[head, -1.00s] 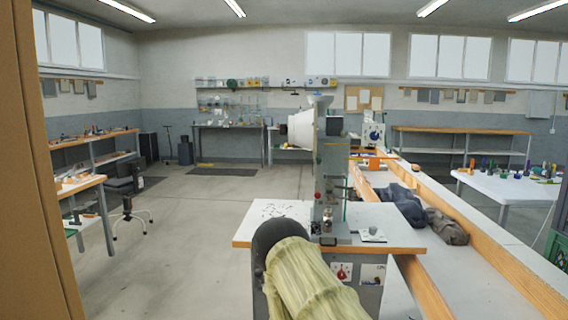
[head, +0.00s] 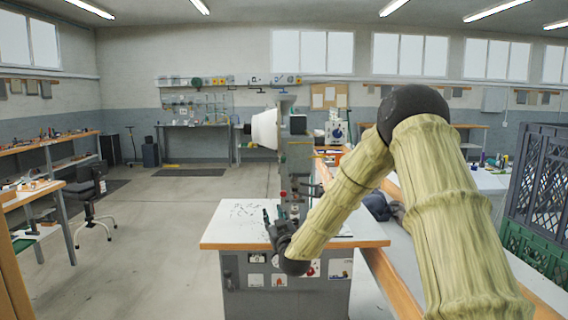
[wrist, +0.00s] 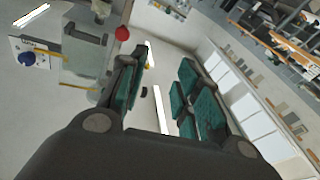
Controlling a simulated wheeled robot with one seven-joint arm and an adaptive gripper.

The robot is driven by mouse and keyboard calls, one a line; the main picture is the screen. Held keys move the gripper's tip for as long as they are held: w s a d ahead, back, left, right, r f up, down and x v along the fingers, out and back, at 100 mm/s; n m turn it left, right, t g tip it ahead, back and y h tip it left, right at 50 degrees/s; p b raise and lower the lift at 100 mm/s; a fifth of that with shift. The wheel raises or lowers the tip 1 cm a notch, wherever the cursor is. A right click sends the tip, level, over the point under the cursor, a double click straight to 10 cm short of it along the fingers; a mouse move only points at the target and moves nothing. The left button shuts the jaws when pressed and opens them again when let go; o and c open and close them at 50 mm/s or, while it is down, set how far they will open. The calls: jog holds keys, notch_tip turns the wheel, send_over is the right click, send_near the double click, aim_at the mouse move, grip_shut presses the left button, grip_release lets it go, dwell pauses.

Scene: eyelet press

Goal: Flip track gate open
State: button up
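The eyelet press (head: 299,158) stands on a small white-topped bench (head: 225,238), a white cone-shaped hopper on its upper left. My gripper (head: 268,216) is at the press's lower front left, and my arm hides part of the press base. In the wrist view, the teal-padded fingers of my gripper (wrist: 162,95) are wide apart with nothing between them. A grey part of the press (wrist: 86,55) shows left of the fingers, with a red knob (wrist: 122,33) near the left finger's tip. I cannot clearly pick out the track gate in either view.
Small dark pieces lie scattered on the bench top left of the press. A long wood-edged bench runs behind my arm at right, with dark cloth (head: 377,206) on it. Dark and green crates (head: 540,185) stand at far right.

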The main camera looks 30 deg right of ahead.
aim_at(284, 162)
jog(key=d+r+m+t+h, duration=0.1)
jog(key=d+r+h, duration=0.15)
jog(key=r, duration=0.35)
jog(key=d+r+t+h, duration=0.1)
jog(key=d+r, duration=0.3)
jog(key=r, duration=0.2)
jog(key=shift+y, duration=0.25)
jog(key=p+x, duration=0.1)
jog(key=x, duration=0.2)
jog(key=p+x, duration=0.1)
jog(key=x, duration=0.3)
jog(key=p+x, duration=0.1)
jog(key=x, duration=0.2)
jog(key=shift+w+f, duration=0.15)
jog(key=shift+w, duration=0.2)
jog(key=shift+c, duration=0.5)
grip_shut()
